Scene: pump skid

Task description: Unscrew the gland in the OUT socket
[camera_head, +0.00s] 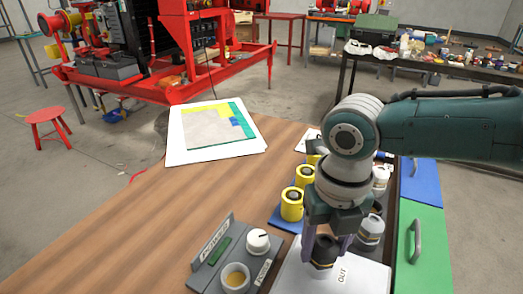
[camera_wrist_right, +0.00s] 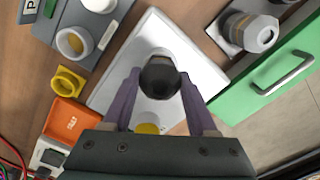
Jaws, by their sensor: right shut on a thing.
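My right gripper (camera_head: 328,240) comes down from above, its purple fingers on either side of a dark gland (camera_head: 323,251). It is shut on the gland, whose dark round top also shows between the fingertips in the right wrist view (camera_wrist_right: 160,77). The gland stands upright on a white plate (camera_head: 365,275) marked OUT beside it. The socket under the gland is hidden. My left gripper is in neither view.
A grey panel with a white knob (camera_head: 257,241) and a white cup (camera_head: 235,278) lies left of the plate. Yellow-ringed parts (camera_head: 292,205) stand behind. A green drawer front with a handle (camera_head: 417,240) is at right. The wooden table (camera_head: 190,215) is clear at left.

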